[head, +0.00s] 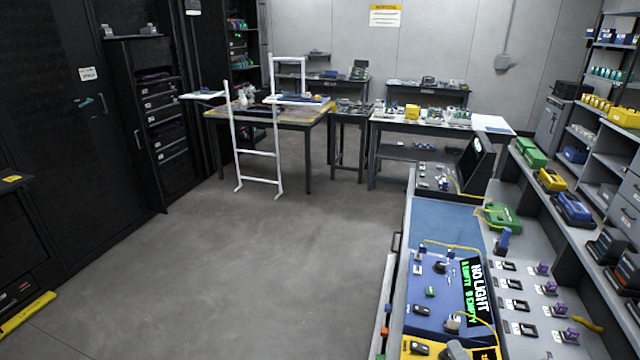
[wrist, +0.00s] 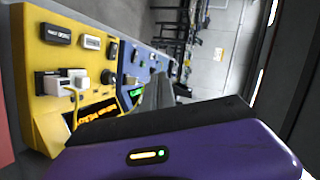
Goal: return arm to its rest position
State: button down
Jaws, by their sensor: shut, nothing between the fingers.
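My gripper (wrist: 158,92) shows in the wrist view as grey fingers closed together beyond the purple wrist housing (wrist: 190,153), which has a small lit strip. Nothing is held between the fingers. The wrist view is turned on its side. The fingers point along the bench, with the yellow unit (wrist: 48,88) to their left and the blue unit (wrist: 132,68) beyond it. My gripper appears clear of both units, though the exact gap is hard to judge. I cannot make out my gripper with certainty in the head view.
In the head view, the blue unit (head: 422,312) shows "NO LIGHT, A EMPTY, B EMPTY". The yellow unit (head: 408,354) is cut off below it. A blue mat (head: 440,228) lies behind. Shelves (head: 598,155) line the right. The floor (head: 230,260) on the left is open.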

jog(key=s+a+n+b, duration=0.2)
jog(key=s+n, duration=0.5)
jog(key=s, duration=1)
jog(key=s+a+n+b, duration=0.1)
jog(key=s+a+n, duration=0.2)
jog(key=s+n, duration=0.5)
jog(key=s, duration=1)
jog(key=shift+a+f+t+b, duration=0.3)
jog(key=shift+a+f+b, duration=0.05)
jog(key=shift+f, duration=0.05)
